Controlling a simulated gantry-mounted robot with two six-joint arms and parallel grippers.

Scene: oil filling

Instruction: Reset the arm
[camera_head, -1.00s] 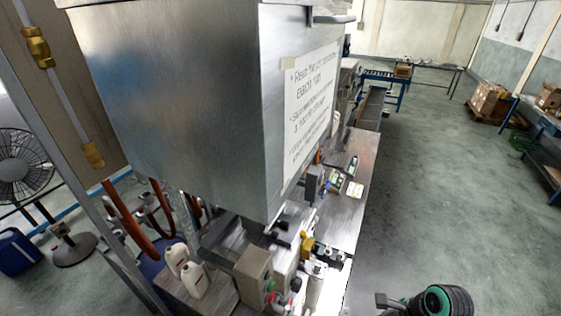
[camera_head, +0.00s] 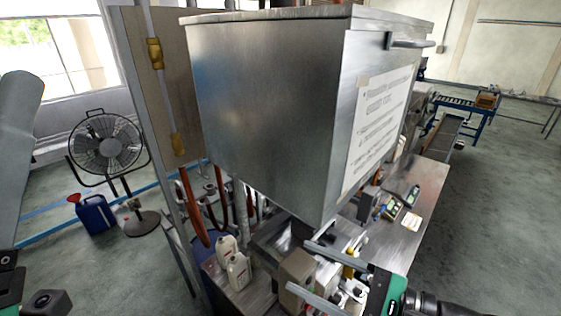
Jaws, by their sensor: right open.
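My right gripper (camera_head: 299,266) comes in from the lower right. Its two grey fingers point left and are spread apart, with nothing seen between them. They overlap the small beige control box and the filling fittings in the picture; I cannot tell whether they touch them. A black and green part, apparently of my left arm, shows at the lower left corner. The left fingers are out of the picture.
A large steel hopper (camera_head: 265,110) hangs over the steel bench (camera_head: 405,240). Two white bottles (camera_head: 238,270) stand at the bench's left end. A fan (camera_head: 106,150) and a blue can (camera_head: 95,215) stand at left. Open floor (camera_head: 495,220) lies right.

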